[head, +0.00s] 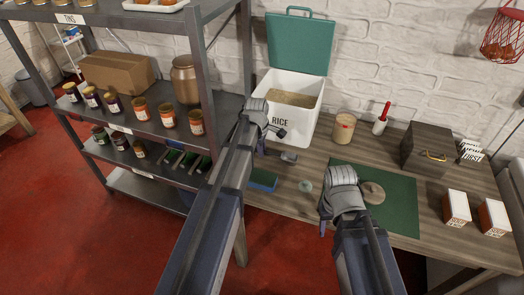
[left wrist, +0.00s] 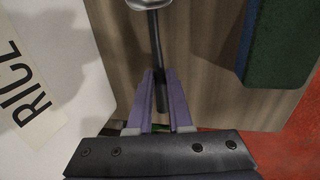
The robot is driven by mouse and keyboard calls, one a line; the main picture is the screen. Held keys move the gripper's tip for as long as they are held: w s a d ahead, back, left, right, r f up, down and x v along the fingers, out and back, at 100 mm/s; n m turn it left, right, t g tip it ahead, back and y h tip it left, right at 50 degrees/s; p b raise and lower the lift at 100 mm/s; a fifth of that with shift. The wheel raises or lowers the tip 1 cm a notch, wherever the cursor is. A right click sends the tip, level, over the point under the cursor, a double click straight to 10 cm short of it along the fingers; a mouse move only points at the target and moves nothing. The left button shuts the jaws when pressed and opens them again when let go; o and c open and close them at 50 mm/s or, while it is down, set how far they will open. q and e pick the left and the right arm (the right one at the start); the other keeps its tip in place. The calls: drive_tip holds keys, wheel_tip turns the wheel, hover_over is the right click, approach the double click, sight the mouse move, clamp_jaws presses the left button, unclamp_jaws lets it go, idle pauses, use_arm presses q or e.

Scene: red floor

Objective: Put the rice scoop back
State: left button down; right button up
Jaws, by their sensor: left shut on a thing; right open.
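The rice bin (head: 310,123) is white with a RICE label, and its green lid (head: 298,45) stands open, showing rice (head: 291,97) inside. My left gripper (head: 262,148) is in front of the bin's lower left side. In the left wrist view its purple fingers (left wrist: 160,98) are shut on the dark handle of the rice scoop (left wrist: 156,38). The scoop's metal bowl is partly cut off at that view's top; it seems to show as a grey shape in the head view (head: 289,156). My right gripper (head: 323,226) is open near the mat's left edge; its fingers are mostly hidden.
A blue and green block (head: 263,180) and a small teal disc (head: 305,186) lie on the wooden table (head: 290,205). A green mat (head: 402,208) bears a round brown thing (head: 372,193). A jar (head: 343,129) stands right of the bin. A metal shelf (head: 185,133) stands left.

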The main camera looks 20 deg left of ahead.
use_arm(q)
drive_tip(key=shift+f, duration=0.25)
drive_tip(key=c, duration=0.8)
unclamp_jaws()
drive_tip(key=shift+r, duration=0.1)
drive_tip(key=shift+c, duration=0.2)
drive_tip(key=p+v, duration=1.2)
drive_tip(key=s+d+m+g, duration=0.1)
drive_tip(key=s+d+m, duration=0.7)
drive_tip(key=s+m, duration=0.2)
drive_tip(key=s+d+m+g+y, duration=0.1)
drive_tip(key=s+d+m, duration=0.8)
drive_tip(key=s+m, duration=0.2)
drive_tip(key=shift+s+g, duration=0.3)
drive_tip(key=shift+s, duration=0.2)
